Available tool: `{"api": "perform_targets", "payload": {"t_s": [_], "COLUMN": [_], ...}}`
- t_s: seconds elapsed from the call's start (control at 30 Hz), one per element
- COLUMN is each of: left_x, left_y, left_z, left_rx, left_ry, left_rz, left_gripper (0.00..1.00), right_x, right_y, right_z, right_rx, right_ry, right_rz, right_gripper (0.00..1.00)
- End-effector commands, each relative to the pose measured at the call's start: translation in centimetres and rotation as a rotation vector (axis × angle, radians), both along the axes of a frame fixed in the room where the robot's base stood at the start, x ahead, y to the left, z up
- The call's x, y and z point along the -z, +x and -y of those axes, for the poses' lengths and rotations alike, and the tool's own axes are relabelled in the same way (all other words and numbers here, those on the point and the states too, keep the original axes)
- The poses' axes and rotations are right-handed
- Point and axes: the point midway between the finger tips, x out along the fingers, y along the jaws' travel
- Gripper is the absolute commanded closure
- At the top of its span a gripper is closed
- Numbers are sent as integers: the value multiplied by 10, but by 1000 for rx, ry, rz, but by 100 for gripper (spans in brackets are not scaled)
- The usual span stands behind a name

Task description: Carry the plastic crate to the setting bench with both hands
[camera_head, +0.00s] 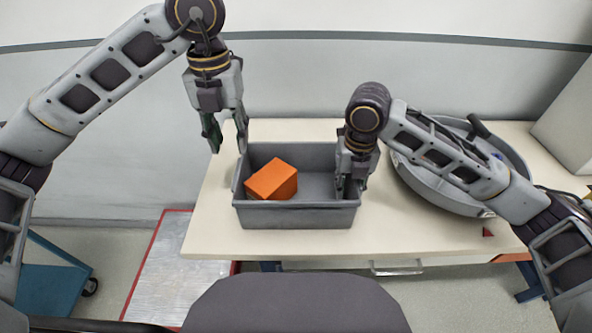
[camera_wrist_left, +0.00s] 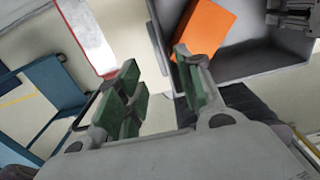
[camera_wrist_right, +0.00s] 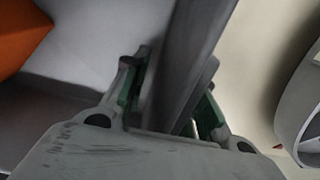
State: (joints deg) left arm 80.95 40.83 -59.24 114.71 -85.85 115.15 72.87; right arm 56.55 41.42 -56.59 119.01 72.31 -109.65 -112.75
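The grey plastic crate (camera_head: 300,214) stands on the cream bench, with an orange block (camera_head: 272,180) tilted inside on its left side. My left gripper (camera_head: 226,138) is open and empty, above and beside the crate's left wall. The left wrist view shows its fingers (camera_wrist_left: 158,82) apart, with the crate (camera_wrist_left: 263,65) to their right. My right gripper (camera_head: 351,187) is at the crate's right wall. In the right wrist view its fingers (camera_wrist_right: 172,100) stand apart on either side of the wall (camera_wrist_right: 190,60); contact is partly hidden.
A round grey pan (camera_head: 435,195) stands on the bench (camera_head: 400,235), right of the crate and behind my right forearm. A small red piece (camera_head: 487,232) lies near the front edge. A pale box (camera_head: 570,125) is at far right. A blue cart (camera_head: 50,280) is at left.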

Motion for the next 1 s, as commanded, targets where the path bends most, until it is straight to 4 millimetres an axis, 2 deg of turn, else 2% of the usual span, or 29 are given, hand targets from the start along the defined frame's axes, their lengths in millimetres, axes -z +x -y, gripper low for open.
{"api": "perform_targets", "payload": {"t_s": [0.3,0.5,1.0], "left_x": [-23,-31,-33], "left_y": [0,0,0], "left_z": [0,0,0], "left_rx": [0,0,0], "left_ry": [0,-1,-1], "left_rz": [2,0,0], "left_gripper": [64,64,64], "right_x": [0,0,0], "right_y": [0,0,0], "right_z": [0,0,0], "right_rx": [0,0,0], "right_ry": [0,0,0], "right_rz": [0,0,0], "right_gripper": [73,73,73]}}
